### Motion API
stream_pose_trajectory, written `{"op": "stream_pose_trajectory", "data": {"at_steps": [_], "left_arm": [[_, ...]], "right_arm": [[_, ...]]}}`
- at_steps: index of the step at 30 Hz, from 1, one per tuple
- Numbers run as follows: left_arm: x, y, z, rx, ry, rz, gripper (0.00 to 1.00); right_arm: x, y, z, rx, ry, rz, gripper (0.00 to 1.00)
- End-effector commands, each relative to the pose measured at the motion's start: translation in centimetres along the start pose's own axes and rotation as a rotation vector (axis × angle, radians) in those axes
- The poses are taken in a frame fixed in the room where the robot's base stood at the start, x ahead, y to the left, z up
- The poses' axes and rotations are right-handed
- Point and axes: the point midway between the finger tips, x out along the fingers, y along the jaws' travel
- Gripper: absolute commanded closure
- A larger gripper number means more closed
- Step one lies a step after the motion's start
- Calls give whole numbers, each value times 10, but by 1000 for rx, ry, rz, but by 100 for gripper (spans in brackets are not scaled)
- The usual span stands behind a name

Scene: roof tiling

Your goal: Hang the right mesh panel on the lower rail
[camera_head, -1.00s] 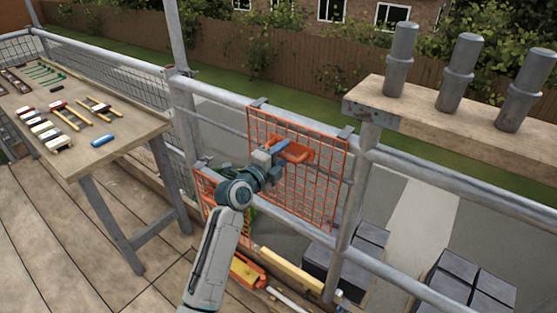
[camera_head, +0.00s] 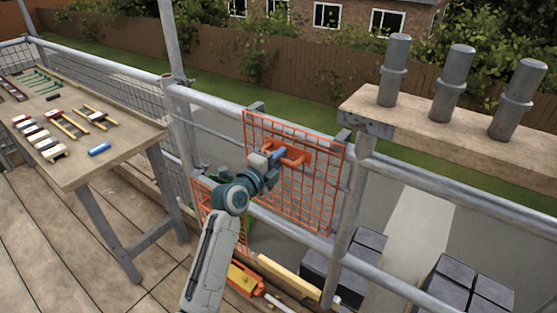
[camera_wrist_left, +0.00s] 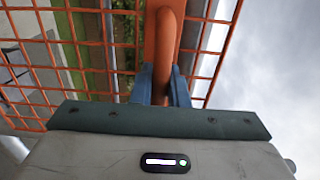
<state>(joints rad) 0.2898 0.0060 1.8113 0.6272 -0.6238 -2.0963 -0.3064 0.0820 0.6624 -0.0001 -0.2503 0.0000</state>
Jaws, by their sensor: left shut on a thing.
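An orange mesh panel (camera_head: 315,190) stands nearly upright against the guardrail in the head view. Its two grey top hooks (camera_head: 255,107) are at the height of the upper rail (camera_head: 215,102); I cannot tell whether they touch it. The panel's bottom edge is near the lower rail (camera_head: 285,228). My left gripper (camera_head: 277,160) is shut on the panel's orange handle. In the left wrist view, the blue fingers (camera_wrist_left: 160,85) close around the handle (camera_wrist_left: 165,40), with the mesh behind. My right gripper is not in view.
Another orange mesh panel (camera_head: 204,205) is low behind my left arm. A post (camera_head: 347,215) stands just right of the held panel. A plank (camera_head: 450,133) with grey cylinders is at right, and a tool table (camera_head: 75,160) at left. Dark blocks (camera_head: 470,285) lie beyond the rail.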

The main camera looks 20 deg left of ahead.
Motion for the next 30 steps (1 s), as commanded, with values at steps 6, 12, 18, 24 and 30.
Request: {"op": "stream_pose_trajectory", "data": {"at_steps": [6,12,18,24,30], "left_arm": [[0,-16,0,1,0,-3,100],[0,-28,0,1,-1,-2,100],[0,-34,0,1,0,-1,100],[0,-34,0,0,0,-1,100],[-9,-33,0,1,-1,-2,100]], "right_arm": [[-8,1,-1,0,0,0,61],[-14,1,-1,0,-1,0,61],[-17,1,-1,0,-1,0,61],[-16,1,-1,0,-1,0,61],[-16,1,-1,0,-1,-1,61]]}}
